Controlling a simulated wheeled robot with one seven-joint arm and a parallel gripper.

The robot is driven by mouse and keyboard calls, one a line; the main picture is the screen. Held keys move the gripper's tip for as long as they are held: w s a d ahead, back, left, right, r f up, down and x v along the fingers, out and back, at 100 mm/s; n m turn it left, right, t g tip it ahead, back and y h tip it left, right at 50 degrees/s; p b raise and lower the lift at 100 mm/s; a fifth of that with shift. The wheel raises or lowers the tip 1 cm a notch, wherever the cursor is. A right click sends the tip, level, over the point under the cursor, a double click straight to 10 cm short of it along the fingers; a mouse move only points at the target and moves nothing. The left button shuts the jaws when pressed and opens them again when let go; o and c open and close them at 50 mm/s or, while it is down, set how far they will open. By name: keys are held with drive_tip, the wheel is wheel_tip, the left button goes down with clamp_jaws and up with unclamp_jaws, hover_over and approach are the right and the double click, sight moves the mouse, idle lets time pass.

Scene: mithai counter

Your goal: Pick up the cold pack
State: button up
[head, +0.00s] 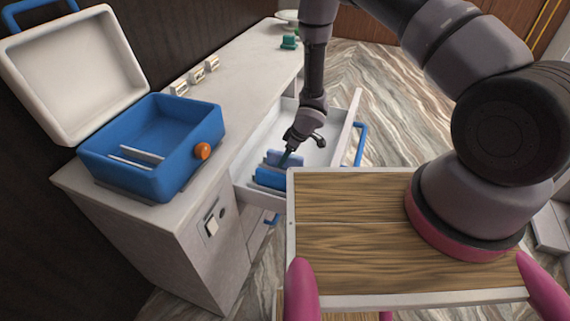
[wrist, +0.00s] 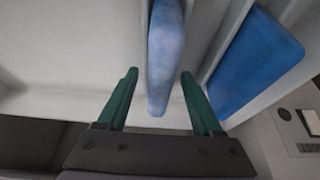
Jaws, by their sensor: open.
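Two blue cold packs stand on edge in the open drawer (head: 303,122). The paler pack (wrist: 165,50) is between the two green fingers of my gripper (wrist: 159,74) in the wrist view, with a visible gap on each side. My gripper is open and reaches down into the drawer in the head view (head: 286,159), where it partly hides this pack (head: 273,156). The brighter blue pack (wrist: 254,62) stands to the right in the wrist view, past a thin divider (wrist: 222,42); in the head view it is nearer the camera (head: 268,179).
A blue cooler box (head: 135,176) with its pale lid (head: 75,75) raised stands on the counter (head: 245,75), left of the drawer. Small cream blocks (head: 196,75) and a green item (head: 289,42) sit farther back. Drawer walls stand close around my gripper.

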drive_tip(key=shift+f, duration=0.25)
idle(0.3)
clamp_jaws()
